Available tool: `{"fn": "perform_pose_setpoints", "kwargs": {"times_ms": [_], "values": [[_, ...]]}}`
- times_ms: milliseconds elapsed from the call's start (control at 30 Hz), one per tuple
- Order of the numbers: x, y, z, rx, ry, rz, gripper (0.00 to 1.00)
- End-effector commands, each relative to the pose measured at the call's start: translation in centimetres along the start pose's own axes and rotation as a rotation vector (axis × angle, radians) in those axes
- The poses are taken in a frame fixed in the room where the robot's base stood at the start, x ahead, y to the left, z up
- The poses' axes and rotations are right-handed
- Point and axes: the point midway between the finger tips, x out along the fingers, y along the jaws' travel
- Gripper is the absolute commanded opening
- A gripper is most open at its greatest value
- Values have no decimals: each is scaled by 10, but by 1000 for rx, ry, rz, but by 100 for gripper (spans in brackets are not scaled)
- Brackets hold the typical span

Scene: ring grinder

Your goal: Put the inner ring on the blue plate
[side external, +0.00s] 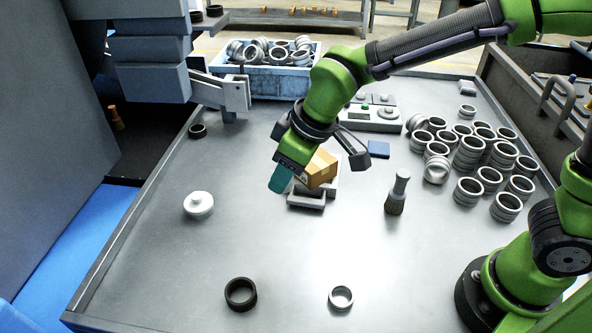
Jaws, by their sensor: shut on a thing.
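My gripper (305,172) is low over the middle of the table, at a grey metal holder (307,201). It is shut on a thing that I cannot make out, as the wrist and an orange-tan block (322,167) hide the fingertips. I cannot tell whether that block is in the jaws or beside them. The small blue plate (378,149) lies flat to the right of my gripper, and its visible top is bare. A small silver ring (331,301) and a wider black ring (229,301) lie apart at the table's front. I cannot tell which ring is the inner ring.
Several silver rings (468,190) stand stacked at the right. A brush (396,205) stands upright right of the holder. A white knobbed part (198,204) is at the left. A button box (370,116) and a blue crate of rings (266,84) are behind.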

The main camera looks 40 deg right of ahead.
Motion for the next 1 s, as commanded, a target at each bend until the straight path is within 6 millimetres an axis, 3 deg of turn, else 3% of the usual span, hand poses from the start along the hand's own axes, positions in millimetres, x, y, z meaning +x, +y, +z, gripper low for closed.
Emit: {"fn": "perform_pose_setpoints", "kwargs": {"times_ms": [167,333,600,800,1000], "values": [[2,64,-6,154,0,60,6],[-1,148,0,352,2,139,6],[-20,286,44,684,5,278,6],[-35,348,82,846,5,349,6],[-46,381,107,936,5,390,6]]}}
